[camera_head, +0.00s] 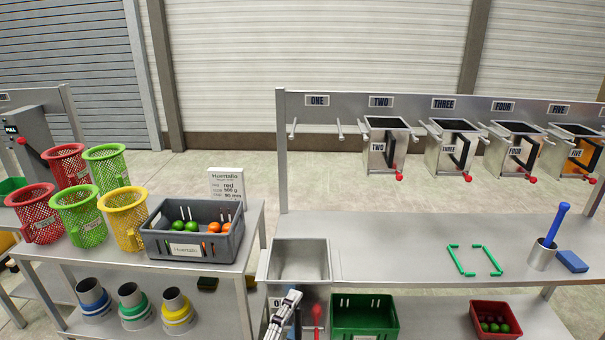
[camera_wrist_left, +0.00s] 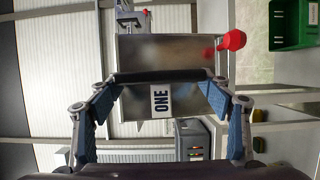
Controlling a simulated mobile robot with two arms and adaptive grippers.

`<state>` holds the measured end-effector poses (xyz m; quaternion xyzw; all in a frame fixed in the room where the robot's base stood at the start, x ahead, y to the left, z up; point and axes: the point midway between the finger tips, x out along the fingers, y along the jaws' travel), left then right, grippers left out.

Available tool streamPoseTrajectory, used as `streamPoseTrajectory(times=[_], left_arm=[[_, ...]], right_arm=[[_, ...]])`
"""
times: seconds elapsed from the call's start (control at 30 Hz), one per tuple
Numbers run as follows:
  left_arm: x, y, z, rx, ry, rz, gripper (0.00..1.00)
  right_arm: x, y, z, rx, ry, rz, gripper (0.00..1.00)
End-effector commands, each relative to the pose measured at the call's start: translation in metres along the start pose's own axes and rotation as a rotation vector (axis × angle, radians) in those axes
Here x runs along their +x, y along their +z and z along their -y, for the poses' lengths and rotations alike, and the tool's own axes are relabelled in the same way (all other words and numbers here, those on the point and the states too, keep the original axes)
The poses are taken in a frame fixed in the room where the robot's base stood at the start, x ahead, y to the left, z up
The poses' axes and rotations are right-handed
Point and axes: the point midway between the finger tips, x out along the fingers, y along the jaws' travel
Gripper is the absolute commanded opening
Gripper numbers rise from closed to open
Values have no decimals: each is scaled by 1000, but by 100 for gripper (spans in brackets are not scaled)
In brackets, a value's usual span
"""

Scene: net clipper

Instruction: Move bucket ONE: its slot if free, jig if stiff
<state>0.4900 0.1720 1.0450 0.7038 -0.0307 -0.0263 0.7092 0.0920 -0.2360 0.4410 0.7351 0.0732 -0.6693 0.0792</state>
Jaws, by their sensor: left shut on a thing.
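Bucket ONE (camera_head: 300,258) is a metal bucket, held upright at the front edge of the workbench, its open top showing empty. My left gripper (camera_head: 285,312) is in front of it. In the left wrist view the gripper (camera_wrist_left: 160,78) is shut on the bucket's dark handle, with the ONE label (camera_wrist_left: 161,101) and the red knob (camera_wrist_left: 232,40) in sight. The ONE slot (camera_head: 317,101) on the rack has two bare pegs and no bucket. A stand with a PULL display (camera_head: 11,129) and a red-tipped lever is at the far left. My right gripper is not in view.
Buckets TWO (camera_head: 377,160), THREE (camera_head: 447,160), FOUR (camera_head: 513,160) and FIVE hang on the rack. Green corner marks (camera_head: 460,262), a steel cup (camera_head: 541,258) and a blue block (camera_head: 571,262) are on the bench. A green crate (camera_head: 365,320) is below.

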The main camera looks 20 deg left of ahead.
Motion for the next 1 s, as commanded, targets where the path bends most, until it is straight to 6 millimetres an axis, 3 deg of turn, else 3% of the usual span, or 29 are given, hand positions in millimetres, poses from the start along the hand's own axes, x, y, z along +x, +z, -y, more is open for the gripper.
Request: streamPoseTrajectory(times=[0.03,0.3,0.5,0.7,1.0], left_arm=[[22,-1,-21,4,18,7,29],[127,-15,-80,15,15,19,29],[190,-32,-137,17,13,2,29],[223,-44,-174,14,10,-15,29],[241,-52,-179,14,8,-19,29]], right_arm=[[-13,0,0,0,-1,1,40],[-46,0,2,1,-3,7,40],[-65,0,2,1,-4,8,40],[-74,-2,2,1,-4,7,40],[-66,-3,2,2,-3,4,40]])
